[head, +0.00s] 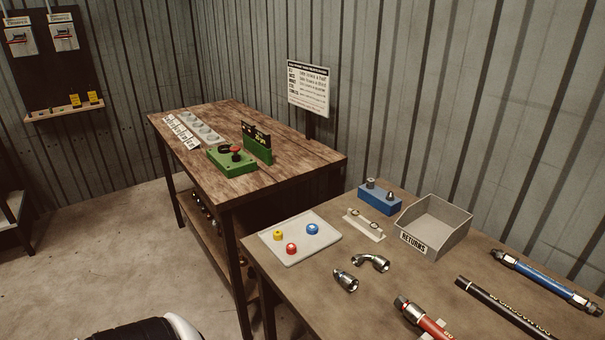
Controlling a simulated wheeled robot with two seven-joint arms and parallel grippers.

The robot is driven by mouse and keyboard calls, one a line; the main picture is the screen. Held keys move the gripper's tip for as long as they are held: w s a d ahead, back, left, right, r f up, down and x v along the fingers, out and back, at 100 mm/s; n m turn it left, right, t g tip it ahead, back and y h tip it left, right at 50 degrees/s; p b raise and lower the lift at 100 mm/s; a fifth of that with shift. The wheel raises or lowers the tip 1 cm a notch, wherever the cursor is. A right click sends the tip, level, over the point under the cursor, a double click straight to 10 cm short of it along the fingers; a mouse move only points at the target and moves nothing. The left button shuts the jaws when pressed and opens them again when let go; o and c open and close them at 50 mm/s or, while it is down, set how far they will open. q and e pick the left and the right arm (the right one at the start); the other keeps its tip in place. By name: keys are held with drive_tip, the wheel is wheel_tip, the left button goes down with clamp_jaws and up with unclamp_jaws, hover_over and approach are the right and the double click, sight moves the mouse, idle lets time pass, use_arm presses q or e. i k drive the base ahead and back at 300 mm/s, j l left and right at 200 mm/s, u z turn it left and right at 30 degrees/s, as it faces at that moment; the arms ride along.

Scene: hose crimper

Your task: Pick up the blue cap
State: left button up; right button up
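The blue cap (312,229) sits on a white tray (327,241) on the nearer table, toward the tray's right side. A yellow cap (278,235) and a red cap (291,249) lie on the same tray, to the left of the blue cap and apart from it. Neither of my grippers is in the head view.
The nearer table (385,286) also holds metal fittings (371,262), a blue block (379,198), a grey returns bin (436,224) and several hoses. A taller wooden workbench (290,151) with a green device (232,160) stands behind. Bare floor (130,245) lies at left.

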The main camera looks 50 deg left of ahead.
sight(312, 229)
drive_tip(key=u, duration=1.55)
drive_tip(key=k+j, duration=0.1)
drive_tip(key=j+z, duration=0.05)
drive_tip(key=j, duration=0.05)
